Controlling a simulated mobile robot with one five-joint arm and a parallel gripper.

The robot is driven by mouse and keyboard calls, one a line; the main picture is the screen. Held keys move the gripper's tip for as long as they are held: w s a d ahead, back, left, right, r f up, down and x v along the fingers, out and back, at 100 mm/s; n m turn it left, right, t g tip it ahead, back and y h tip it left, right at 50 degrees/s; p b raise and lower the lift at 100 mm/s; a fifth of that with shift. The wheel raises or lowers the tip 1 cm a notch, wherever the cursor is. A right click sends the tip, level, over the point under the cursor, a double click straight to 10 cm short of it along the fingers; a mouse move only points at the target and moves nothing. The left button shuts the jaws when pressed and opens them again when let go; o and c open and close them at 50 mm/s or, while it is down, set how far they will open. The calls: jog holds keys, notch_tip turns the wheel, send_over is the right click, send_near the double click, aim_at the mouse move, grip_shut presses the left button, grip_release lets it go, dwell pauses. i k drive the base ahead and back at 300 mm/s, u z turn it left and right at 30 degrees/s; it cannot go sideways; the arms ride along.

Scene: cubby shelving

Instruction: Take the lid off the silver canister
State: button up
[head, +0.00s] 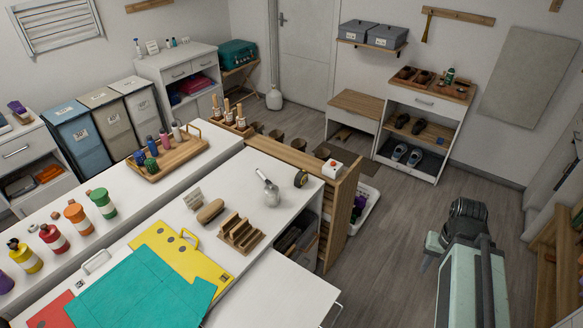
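I cannot single out a silver canister with certainty. My arm rises at the lower right, over the floor and well apart from the counter. The end of my arm (431,250) shows only as a small pale and grey piece left of the dark joint. Its fingers are not clear, and nothing held can be made out.
A shoe shelf (417,130) stands behind.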

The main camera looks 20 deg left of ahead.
aim_at(271, 188)
jog(key=u, duration=0.05)
jog(key=i, duration=2.85)
jog(key=u, duration=5.9)
